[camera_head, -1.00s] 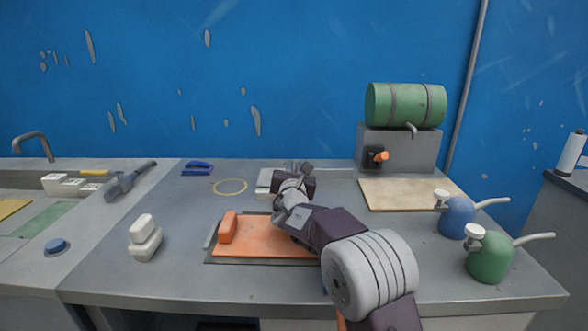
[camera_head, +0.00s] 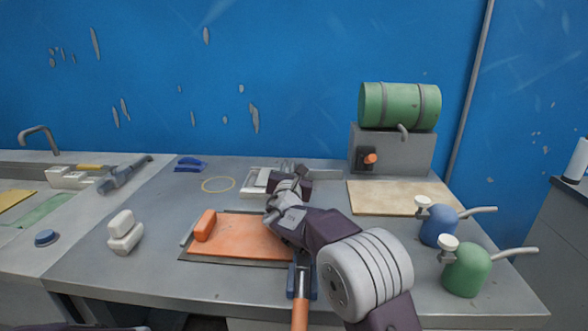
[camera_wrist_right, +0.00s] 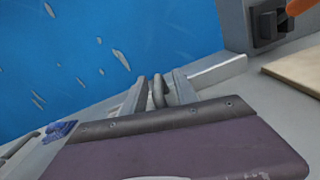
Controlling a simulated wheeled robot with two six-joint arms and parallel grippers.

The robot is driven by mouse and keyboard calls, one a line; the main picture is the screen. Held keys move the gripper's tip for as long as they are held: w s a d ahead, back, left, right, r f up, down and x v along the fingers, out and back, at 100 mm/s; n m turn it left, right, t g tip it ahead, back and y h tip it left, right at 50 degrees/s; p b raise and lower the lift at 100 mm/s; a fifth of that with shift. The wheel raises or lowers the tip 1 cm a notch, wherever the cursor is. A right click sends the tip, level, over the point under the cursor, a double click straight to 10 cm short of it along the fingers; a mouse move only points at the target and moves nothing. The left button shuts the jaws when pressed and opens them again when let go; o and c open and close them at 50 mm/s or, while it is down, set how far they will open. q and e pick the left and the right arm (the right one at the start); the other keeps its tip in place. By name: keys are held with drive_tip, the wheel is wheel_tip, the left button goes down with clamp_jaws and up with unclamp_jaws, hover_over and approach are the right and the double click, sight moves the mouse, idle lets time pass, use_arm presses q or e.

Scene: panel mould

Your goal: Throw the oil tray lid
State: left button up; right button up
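A low pale box (camera_head: 254,187), which I take to be the oil tray with its lid, stands at the back middle of the bench in the head view. My right gripper (camera_head: 288,174) is at its right end and hides part of it. In the right wrist view the fingers (camera_wrist_right: 159,90) stand apart, with a grey curved piece (camera_wrist_right: 158,94) between them. I cannot tell whether they touch it. A light grey plate (camera_wrist_right: 218,69) lies just beyond the right finger. My left gripper is not in view.
A green drum (camera_head: 400,106) on a grey stand, a beige board (camera_head: 395,198), a blue can (camera_head: 438,228) and a green can (camera_head: 467,270) are to the right. A yellow ring (camera_head: 218,185) lies left.

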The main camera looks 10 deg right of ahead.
sight(293, 166)
drive_tip(key=shift+r, duration=0.1)
drive_tip(key=shift+r, duration=0.35)
wheel_tip(293, 166, up, 4)
drive_tip(key=p, duration=0.2)
drive_tip(key=shift+f+p, duration=0.1)
drive_tip(key=shift+p, duration=0.2)
drive_tip(key=s+d+r, duration=0.6)
drive_tip(key=s+d, duration=0.2)
drive_tip(key=shift+d+r+b, duration=0.15)
drive_tip(key=shift+d+b, duration=0.1)
drive_tip(key=shift+b, duration=0.05)
